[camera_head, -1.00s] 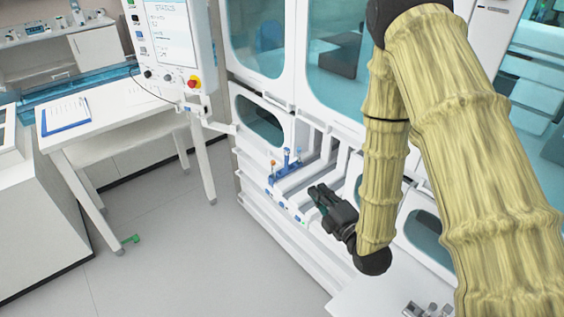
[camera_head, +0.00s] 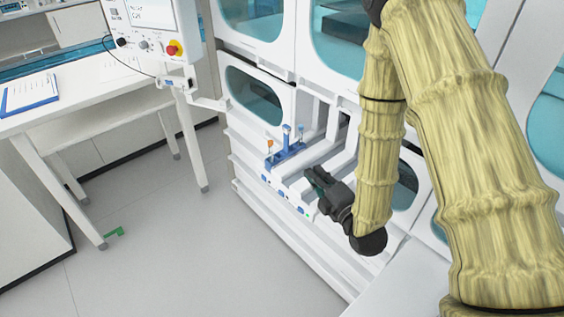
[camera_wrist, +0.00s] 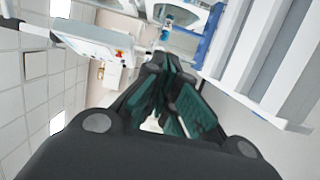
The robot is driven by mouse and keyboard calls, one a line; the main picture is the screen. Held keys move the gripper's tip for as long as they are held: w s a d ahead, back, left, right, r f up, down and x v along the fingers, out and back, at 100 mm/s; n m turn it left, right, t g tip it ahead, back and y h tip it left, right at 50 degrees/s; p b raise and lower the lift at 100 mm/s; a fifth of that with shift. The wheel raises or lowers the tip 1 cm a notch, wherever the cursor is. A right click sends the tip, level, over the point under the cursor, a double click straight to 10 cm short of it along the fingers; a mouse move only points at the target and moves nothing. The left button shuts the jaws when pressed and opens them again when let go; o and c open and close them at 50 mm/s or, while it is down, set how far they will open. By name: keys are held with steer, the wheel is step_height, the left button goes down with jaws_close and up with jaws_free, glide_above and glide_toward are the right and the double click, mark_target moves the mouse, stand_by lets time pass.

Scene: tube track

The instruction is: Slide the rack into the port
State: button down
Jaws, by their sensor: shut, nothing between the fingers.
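The blue rack (camera_head: 287,155) sits in a white lane at the front of the white machine. It holds a blue-capped tube (camera_head: 287,131) and an orange-capped tube (camera_head: 270,145). In the wrist view the blue rack (camera_wrist: 210,38) shows beyond my fingers, toward the top. My gripper (camera_head: 313,180) is black with green finger pads, to the right of the rack and apart from it. It is shut and empty; the wrist view also shows my gripper (camera_wrist: 165,75). I cannot tell which opening is the port.
Other white lanes (camera_head: 335,150) lie right of the rack. A control panel (camera_head: 150,35) hangs at the upper left on an arm. A white desk (camera_head: 90,95) with a clipboard (camera_head: 30,93) stands at left. The floor (camera_head: 190,250) before the machine is open; a small green object (camera_head: 114,232) lies there.

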mark_target(286, 144)
steer(key=f+b, duration=0.4)
steer(key=f, duration=0.1)
steer(key=f+b, duration=0.2)
steer(key=f, duration=0.1)
steer(key=shift+w+f, duration=0.1)
steer(key=shift+w, duration=0.2)
steer(key=p+x, duration=0.3)
steer(key=x, duration=1.7)
steer(key=shift+p, duration=0.4)
